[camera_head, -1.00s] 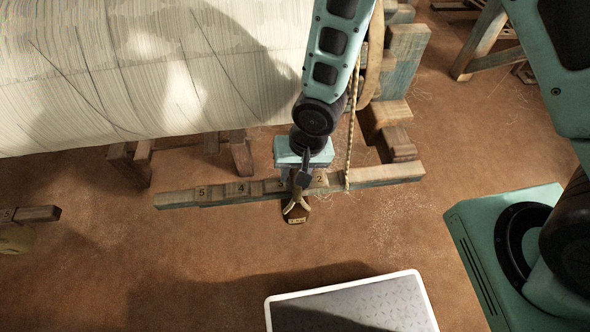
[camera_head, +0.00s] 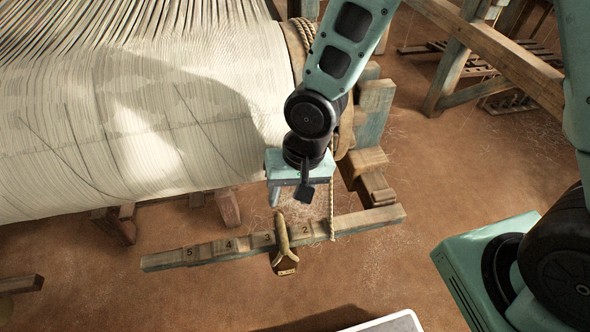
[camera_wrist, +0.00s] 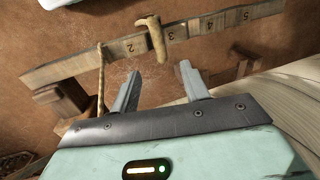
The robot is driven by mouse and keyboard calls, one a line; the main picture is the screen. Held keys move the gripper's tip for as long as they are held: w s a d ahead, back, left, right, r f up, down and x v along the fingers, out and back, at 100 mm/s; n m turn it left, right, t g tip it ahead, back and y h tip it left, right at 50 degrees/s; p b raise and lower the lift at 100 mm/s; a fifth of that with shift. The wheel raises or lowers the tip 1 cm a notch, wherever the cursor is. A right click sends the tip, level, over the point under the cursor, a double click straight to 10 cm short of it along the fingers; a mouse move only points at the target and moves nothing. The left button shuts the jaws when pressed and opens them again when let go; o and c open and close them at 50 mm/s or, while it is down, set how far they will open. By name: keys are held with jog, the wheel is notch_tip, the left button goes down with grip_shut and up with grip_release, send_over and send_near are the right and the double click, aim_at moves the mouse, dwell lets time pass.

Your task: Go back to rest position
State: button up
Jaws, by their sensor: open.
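My gripper (camera_wrist: 158,88) is open and empty in the wrist view, its two grey fingers spread apart. In the head view my gripper's pale green body hangs above the far side of a numbered wooden bar, beside the cloth roll, and its fingers are mostly hidden. The bar (camera_head: 350,223) lies low over the earthen floor and also shows in the wrist view (camera_wrist: 205,25). A tan hooked piece (camera_head: 282,235) with a dark tag at its lower end hangs over the bar between numbers 2 and 3. It also shows in the wrist view (camera_wrist: 157,40), apart from my fingers.
A large roll of pale cloth (camera_head: 130,130) fills the left. A rope (camera_head: 331,212) hangs down to the bar right of the tan piece. Wooden loom posts (camera_head: 375,110) stand behind. A white-edged tray (camera_head: 400,322) shows at the bottom.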

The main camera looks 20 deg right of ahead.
jog(key=r, duration=0.2)
jog(key=d+r+p, duration=0.1)
jog(key=r, duration=0.2)
jog(key=s+d+r+n+p, duration=0.2)
jog(key=s+r+n+p, duration=0.1)
jog(key=r, duration=0.6)
jog(key=s+d+r+n+h+p, duration=0.1)
jog(key=s+d+r+n+p, duration=0.2)
jog(key=s+r+n, duration=0.2)
jog(key=s+r, duration=0.3)
jog(key=r, duration=0.1)
jog(key=shift+s+h, duration=0.15)
jog(key=shift+h, duration=0.15)
jog(key=shift+a, duration=0.1)
dwell(0.4)
